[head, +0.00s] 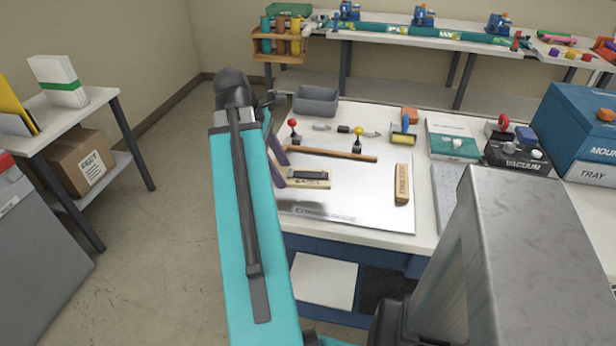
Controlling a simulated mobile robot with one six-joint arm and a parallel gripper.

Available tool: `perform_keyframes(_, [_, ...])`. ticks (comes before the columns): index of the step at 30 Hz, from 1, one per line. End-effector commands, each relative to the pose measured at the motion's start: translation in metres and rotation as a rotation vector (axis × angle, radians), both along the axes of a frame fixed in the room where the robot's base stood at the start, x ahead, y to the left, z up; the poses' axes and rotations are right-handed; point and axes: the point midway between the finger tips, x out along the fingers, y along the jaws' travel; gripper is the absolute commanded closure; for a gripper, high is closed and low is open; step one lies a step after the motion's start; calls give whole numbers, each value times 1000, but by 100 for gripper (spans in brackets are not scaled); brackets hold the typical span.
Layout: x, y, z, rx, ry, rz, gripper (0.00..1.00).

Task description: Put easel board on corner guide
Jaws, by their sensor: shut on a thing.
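A bright metal plate (325,207) lies on the white worktable. Two purple strips (279,152) show beside my teal arm at its left part; they may be part of the corner guide, but my arm covers the rest. My gripper is hidden behind my teal arm, so its jaws and anything in them do not show. I cannot make out an easel board in this view.
A wooden stick (333,154), a dark-topped block (309,178) and a wooden block (403,184) lie on the plate. A grey bin (316,101) stands behind. The vacuum unit (515,155) and blue box (575,130) stand right. Floor at left is open.

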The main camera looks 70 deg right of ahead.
Motion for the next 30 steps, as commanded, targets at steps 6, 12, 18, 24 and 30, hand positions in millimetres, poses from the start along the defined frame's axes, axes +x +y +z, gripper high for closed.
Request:
perform_keyframes(6, [-60,-3,-6,-1,3,-72,69])
perform_keyframes(12, [-101,-2,-8,-2,4,-120,69])
perform_keyframes(18, [-117,-3,-8,-2,5,-140,69])
perform_keyframes(24, [-118,-4,-8,-1,7,-142,69])
perform_keyframes(30, [-117,-4,-7,-1,7,-142,69])
